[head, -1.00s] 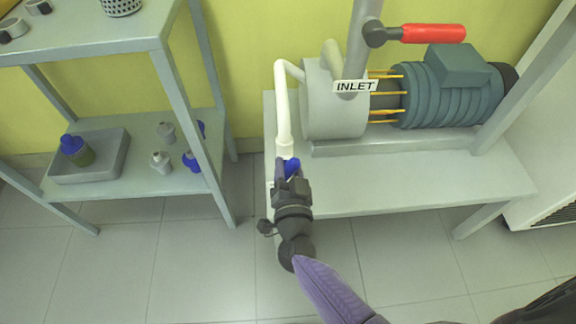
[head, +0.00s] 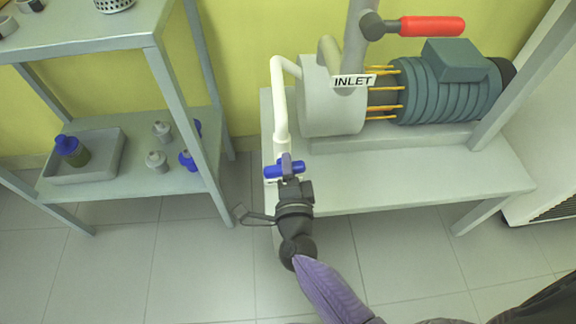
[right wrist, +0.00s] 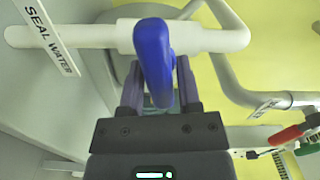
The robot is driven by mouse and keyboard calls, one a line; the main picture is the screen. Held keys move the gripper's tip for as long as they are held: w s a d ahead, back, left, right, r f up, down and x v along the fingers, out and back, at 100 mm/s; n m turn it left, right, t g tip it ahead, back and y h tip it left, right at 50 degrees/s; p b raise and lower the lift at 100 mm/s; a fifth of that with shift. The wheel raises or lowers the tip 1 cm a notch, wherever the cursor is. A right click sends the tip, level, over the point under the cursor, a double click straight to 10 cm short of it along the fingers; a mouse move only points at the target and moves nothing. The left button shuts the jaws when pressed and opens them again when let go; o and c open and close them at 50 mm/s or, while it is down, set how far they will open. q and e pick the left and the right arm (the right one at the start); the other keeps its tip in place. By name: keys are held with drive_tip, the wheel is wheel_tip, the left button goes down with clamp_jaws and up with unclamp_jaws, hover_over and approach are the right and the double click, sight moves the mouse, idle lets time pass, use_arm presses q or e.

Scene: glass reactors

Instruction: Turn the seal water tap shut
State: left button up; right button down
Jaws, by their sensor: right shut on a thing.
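The seal water tap has a blue lever handle (head: 272,170) on a thin white pipe (head: 280,110) at the left end of the pump bench. The handle lies crosswise to the pipe. In the right wrist view the blue handle (right wrist: 152,50) stands across the white pipe (right wrist: 85,35), beside a "SEAL WATER" label (right wrist: 50,38). My right gripper (head: 288,166) is shut on the handle, one finger on each side, and partly hides it. My left gripper is out of view.
A pump (head: 330,100) marked INLET and a green motor (head: 450,90) stand on the bench (head: 430,170). A red-handled valve (head: 432,26) sits above. A shelf (head: 140,190) with a tray and small bottles is at left. Open floor lies between shelf and bench.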

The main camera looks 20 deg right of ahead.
drive_tip(key=shift+f+m, duration=0.15)
drive_tip(key=shift+m, duration=0.55)
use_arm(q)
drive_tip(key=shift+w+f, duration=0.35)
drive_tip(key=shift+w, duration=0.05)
use_arm(e)
drive_tip(key=shift+m, duration=0.4)
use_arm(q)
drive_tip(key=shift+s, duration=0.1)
use_arm(e)
drive_tip(key=shift+c, duration=2.2)
unclamp_jaws()
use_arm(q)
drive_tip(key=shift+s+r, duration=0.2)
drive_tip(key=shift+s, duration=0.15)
